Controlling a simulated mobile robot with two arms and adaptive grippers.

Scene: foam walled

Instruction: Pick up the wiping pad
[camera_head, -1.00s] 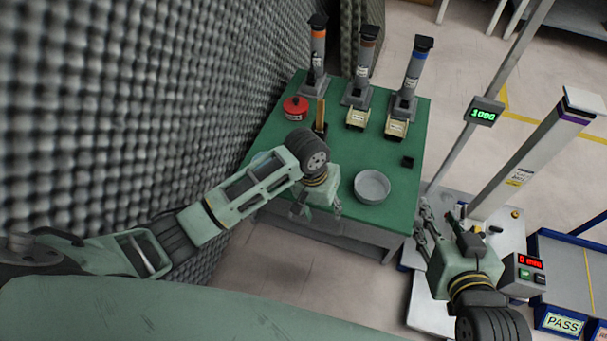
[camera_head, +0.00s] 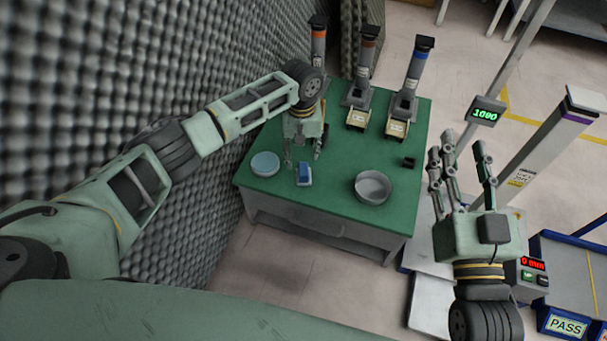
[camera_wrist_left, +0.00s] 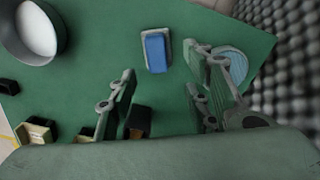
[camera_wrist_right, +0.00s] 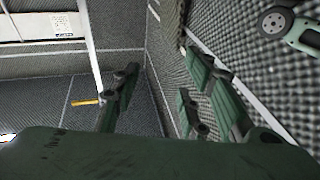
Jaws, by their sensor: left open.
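The wiping pad is probably the small blue block on a pale base (camera_head: 304,174), lying on the green table near its front edge. It also shows in the left wrist view (camera_wrist_left: 156,50), beyond the fingertips and roughly in line with the gap between them. My left gripper (camera_head: 303,158) is open and empty, pointing down over the table just behind the blue pad. Its spread fingers show in the left wrist view (camera_wrist_left: 165,85). My right gripper (camera_head: 460,160) is off the table's right side with its fingers spread apart and nothing between them.
A round light-blue dish (camera_head: 265,164) lies left of the pad and a grey bowl (camera_head: 372,188) to the right. A small black block (camera_head: 408,162) is near the right edge. Several dispenser columns (camera_head: 361,75) stand at the back. A foam wall (camera_head: 130,70) borders the left.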

